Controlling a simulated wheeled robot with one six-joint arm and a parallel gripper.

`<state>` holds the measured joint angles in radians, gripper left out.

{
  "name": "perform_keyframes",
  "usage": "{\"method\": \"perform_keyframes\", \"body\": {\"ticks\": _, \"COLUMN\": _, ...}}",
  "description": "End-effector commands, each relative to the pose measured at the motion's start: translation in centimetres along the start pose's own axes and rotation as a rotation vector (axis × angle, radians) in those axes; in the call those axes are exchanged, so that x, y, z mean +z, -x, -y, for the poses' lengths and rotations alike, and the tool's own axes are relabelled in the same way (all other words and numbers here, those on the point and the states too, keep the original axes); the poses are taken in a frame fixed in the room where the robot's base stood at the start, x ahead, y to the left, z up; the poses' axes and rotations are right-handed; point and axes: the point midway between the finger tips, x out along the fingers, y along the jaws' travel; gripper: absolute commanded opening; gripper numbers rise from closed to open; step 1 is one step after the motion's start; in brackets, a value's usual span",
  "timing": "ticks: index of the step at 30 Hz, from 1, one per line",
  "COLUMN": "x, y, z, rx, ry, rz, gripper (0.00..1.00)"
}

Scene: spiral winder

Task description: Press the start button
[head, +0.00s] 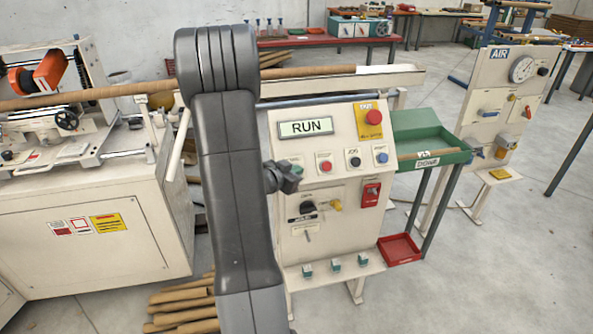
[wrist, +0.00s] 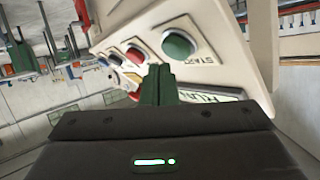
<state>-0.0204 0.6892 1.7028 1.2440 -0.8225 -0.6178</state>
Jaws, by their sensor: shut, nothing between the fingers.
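The start button (wrist: 178,45) is a round green button with a START label beside it, on the cream control panel (head: 285,215). In the wrist view it stands just beyond the tips of my gripper (wrist: 158,72), slightly right of them. The fingers are shut together and hold nothing. I cannot tell whether the tips touch the button. In the head view my gripper (head: 290,178) is in front of the left part of the panel and mostly hides the button. The panel display (head: 306,127) reads RUN.
Red (head: 325,167), black (head: 355,161) and blue (head: 382,157) buttons sit to the right along the panel. A red emergency stop (head: 373,117) is above on a yellow plate. A green tray (head: 432,143) stands right of the panel. Brown tubes (head: 182,308) lie on the floor.

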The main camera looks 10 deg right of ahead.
Motion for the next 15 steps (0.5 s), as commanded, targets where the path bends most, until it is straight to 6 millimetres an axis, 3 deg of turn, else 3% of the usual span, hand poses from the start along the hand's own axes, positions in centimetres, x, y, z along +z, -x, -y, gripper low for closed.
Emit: {"method": "perform_keyframes", "body": {"ticks": 15, "x": -2.2, "y": 2.7, "z": -1.9, "rx": -0.001, "ry": 0.001, "rz": 0.0, "gripper": 0.0}}
